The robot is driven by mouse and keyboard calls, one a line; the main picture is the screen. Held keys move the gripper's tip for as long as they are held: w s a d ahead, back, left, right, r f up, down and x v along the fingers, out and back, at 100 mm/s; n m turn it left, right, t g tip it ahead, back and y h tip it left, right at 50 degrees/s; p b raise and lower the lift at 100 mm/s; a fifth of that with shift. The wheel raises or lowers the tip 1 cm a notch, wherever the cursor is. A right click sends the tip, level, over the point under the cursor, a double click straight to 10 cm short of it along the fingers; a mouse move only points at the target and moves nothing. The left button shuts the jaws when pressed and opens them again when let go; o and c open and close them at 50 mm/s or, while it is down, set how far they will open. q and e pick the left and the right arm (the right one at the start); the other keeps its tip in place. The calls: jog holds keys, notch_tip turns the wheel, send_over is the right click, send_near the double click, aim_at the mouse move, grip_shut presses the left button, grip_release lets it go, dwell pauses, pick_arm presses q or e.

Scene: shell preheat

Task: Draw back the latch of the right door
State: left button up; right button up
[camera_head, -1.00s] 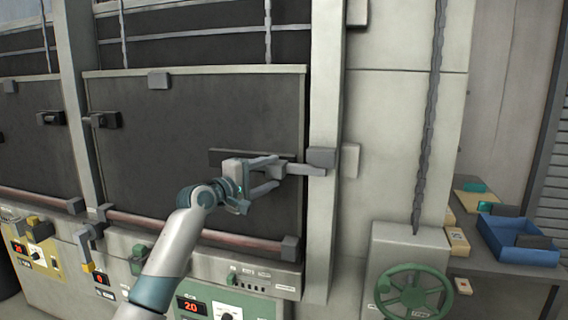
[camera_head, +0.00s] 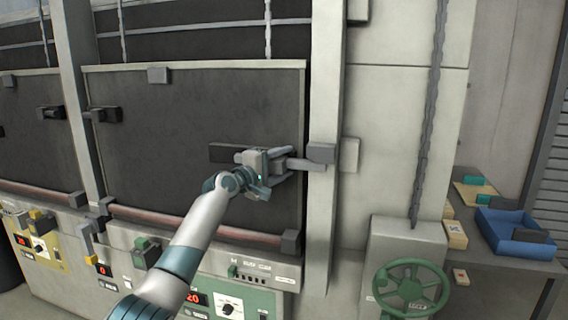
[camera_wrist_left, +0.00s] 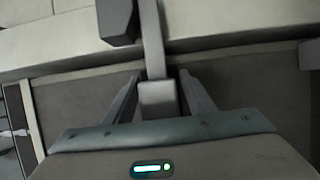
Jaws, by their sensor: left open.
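The right door (camera_head: 180,110) is a large dark panel with a pale frame. Its latch is a grey bar (camera_head: 305,164) that runs right into a grey keeper block (camera_head: 321,153) on the pale post. My left gripper (camera_head: 288,164) is at the latch, its fingers on either side of the grip end. In the left wrist view the latch's block-shaped grip (camera_wrist_left: 157,98) sits between the two open fingers (camera_wrist_left: 160,95), with gaps showing on both sides. The bar leads up from it to the keeper. My right gripper is not in view.
A dark backing plate (camera_head: 226,152) lies behind the gripper on the door. A red rail (camera_head: 190,224) runs along the door's bottom above control panels. A green handwheel (camera_head: 410,288) and a bench with a blue tray (camera_head: 515,247) stand at right.

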pick_arm(q)
grip_shut()
jog(key=shift+w+a+f+b, duration=0.1)
jog(key=shift+a+b, duration=0.25)
jog(key=shift+b, duration=0.05)
jog(key=a+b, duration=0.1)
jog(key=w+a+b, duration=0.1)
jog(key=a, duration=0.1)
jog(key=a+b, duration=0.1)
jog(key=a, duration=0.1)
jog(key=shift+w+a+f+b, duration=0.1)
jog(key=shift+w+a+b, duration=0.15)
jog(key=shift+w+b, duration=0.15)
jog(key=shift+a, duration=0.15)
jog(key=shift+r, duration=0.2)
jog(key=shift+c, duration=0.9)
grip_release()
jog(key=shift+o, duration=0.9)
jog(key=shift+w+a, duration=0.1)
jog(key=shift+a, duration=0.1)
